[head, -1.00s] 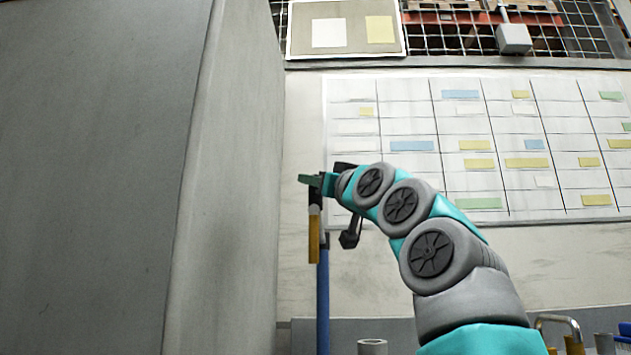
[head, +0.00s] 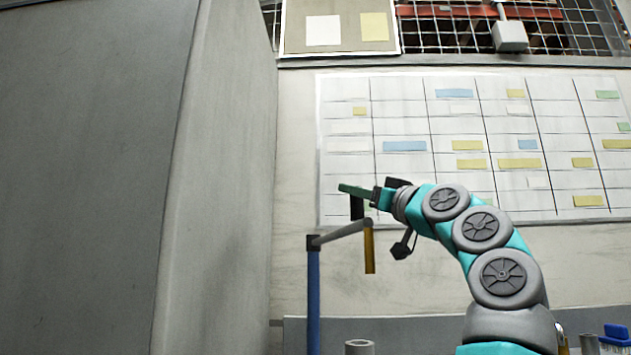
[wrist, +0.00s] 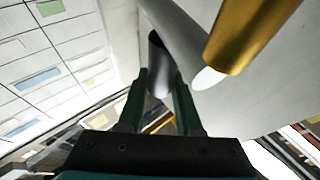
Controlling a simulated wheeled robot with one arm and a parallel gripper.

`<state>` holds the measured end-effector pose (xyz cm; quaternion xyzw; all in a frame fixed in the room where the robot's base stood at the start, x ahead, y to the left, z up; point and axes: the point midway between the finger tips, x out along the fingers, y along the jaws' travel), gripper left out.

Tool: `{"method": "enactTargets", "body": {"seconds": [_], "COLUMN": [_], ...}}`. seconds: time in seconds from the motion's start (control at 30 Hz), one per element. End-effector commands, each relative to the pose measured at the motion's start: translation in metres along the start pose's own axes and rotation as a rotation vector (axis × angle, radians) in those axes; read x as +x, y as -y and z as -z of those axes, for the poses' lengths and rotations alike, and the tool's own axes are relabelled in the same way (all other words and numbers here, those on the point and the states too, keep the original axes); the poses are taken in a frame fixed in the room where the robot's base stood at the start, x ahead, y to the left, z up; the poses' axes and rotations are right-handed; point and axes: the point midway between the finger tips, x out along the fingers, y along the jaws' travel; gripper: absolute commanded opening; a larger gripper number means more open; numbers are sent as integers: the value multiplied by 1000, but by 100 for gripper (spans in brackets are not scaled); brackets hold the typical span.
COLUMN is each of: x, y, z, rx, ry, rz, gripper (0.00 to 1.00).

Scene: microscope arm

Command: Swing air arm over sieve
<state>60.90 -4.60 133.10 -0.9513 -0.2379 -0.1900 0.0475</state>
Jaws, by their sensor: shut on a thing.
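The air arm (head: 340,233) is a grey bar reaching right from the top of a blue post (head: 313,300). A brass nozzle (head: 369,252) hangs from its free end, and a dark upright handle (head: 357,207) stands there. My gripper (head: 352,190) is shut on this handle with its green fingers. In the wrist view, the fingers (wrist: 158,95) close around the dark handle (wrist: 157,65), with the grey bar (wrist: 180,35) and brass nozzle (wrist: 245,35) close above. I cannot make out the sieve in either view.
A large grey panel (head: 90,170) fills the left side. A whiteboard (head: 460,140) with coloured notes is on the wall behind. A grey cylinder top (head: 359,347) shows at the bottom, and a blue item (head: 616,332) at lower right.

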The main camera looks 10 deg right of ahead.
Motion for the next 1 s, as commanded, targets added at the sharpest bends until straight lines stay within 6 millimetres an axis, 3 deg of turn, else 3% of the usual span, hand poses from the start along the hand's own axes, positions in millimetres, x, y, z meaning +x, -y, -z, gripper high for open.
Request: {"method": "enactTargets", "body": {"seconds": [0.13, 0.47, 0.5, 0.77, 1.0], "x": [-6, -8, -8, -8, -8], "y": [-19, -23, -23, -22, -22], "z": [3, 0, 0, 1, 2], "rx": [0, -1, -1, 0, 0], "ry": [1, 3, 4, 2, 2], "rz": [-4, -2, -2, -1, 0], "gripper": [0, 0, 36, 64, 64]}}
